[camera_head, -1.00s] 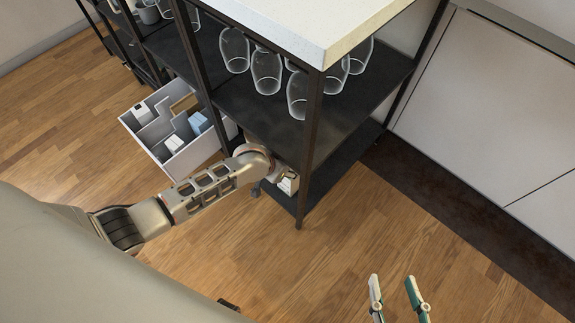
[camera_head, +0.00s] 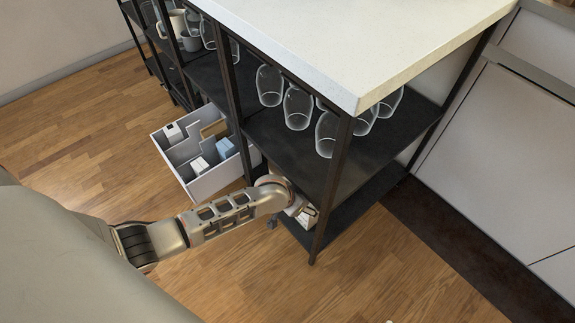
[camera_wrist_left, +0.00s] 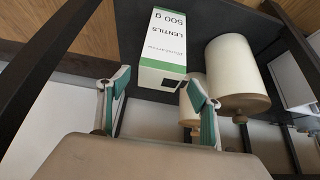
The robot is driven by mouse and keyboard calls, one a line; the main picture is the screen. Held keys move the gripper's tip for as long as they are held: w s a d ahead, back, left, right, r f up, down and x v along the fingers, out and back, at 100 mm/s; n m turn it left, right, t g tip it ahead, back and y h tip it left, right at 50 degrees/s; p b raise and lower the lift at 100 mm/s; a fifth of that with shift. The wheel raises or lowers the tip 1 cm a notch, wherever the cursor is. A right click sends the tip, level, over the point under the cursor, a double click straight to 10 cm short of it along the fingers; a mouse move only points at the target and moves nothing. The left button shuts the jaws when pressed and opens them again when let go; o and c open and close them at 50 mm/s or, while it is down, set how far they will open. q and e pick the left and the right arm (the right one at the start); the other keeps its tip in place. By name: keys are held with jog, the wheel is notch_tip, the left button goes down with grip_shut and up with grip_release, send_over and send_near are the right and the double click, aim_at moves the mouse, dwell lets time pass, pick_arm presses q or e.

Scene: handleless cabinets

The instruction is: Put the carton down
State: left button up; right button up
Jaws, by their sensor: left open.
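The carton (camera_wrist_left: 163,48), white with green bands and lettered LENTILS 500 g, rests on the dark shelf (camera_wrist_left: 130,20) in the left wrist view. My left gripper (camera_wrist_left: 158,82) is open, with its teal-padded fingers spread at the carton's near end. The carton does not look clamped between them; whether a finger touches it I cannot tell.
A white canister with a tan end (camera_wrist_left: 236,70) stands close right of the carton, with another partly hidden (camera_wrist_left: 192,108). Upside-down glasses (camera_head: 298,106) hang above the middle shelf. A rack post (camera_head: 332,190) is near my wrist. An open drawer (camera_head: 205,188) holds small boxes.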

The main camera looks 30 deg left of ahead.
pick_arm(q)
jog(key=s+a+p, duration=0.3)
jog(key=s, duration=0.8)
jog(key=shift+s+a+r, duration=0.15)
jog(key=shift+a+r, duration=0.2)
pick_arm(e)
jog(key=shift+n+g+h, duration=0.5)
jog(key=shift+n, duration=0.1)
jog(key=shift+s+d+f, duration=0.6)
jog(key=shift+d+f, duration=0.2)
jog(key=shift+d, duration=0.05)
jog(key=shift+s+d+f, duration=0.55)
jog(key=shift+d+f, duration=0.25)
jog(key=shift+d, duration=0.05)
jog(key=shift+w+a+r, duration=0.1)
jog(key=shift+w, duration=0.05)
